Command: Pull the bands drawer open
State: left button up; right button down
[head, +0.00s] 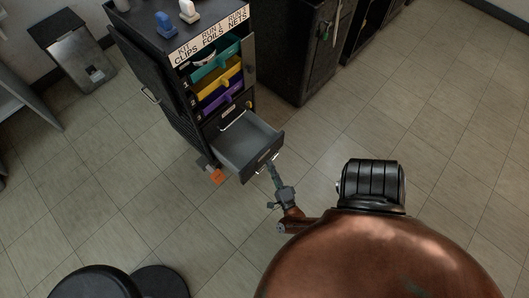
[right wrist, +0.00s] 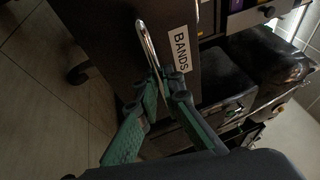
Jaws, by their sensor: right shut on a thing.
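The bands drawer (head: 262,160) is the bottom grey drawer of the black cabinet (head: 160,75). It stands pulled out and its inside looks empty. In the right wrist view its dark front (right wrist: 105,35) carries a white "BANDS" label (right wrist: 181,49) and a metal bar handle (right wrist: 147,40). My right gripper (head: 271,168) is at the drawer front, and in the right wrist view its green fingers (right wrist: 164,82) are shut on one end of the handle. My left gripper is not in view.
Above the drawer are teal (head: 214,62), yellow (head: 221,80) and purple (head: 222,97) bins. A side door (head: 249,60) stands beside them. An orange item (head: 216,176) lies by the cabinet foot. Another dark cabinet (head: 295,50) stands to the right. Floor before the drawer is clear.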

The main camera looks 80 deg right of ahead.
jog(key=c, duration=2.1)
grip_release()
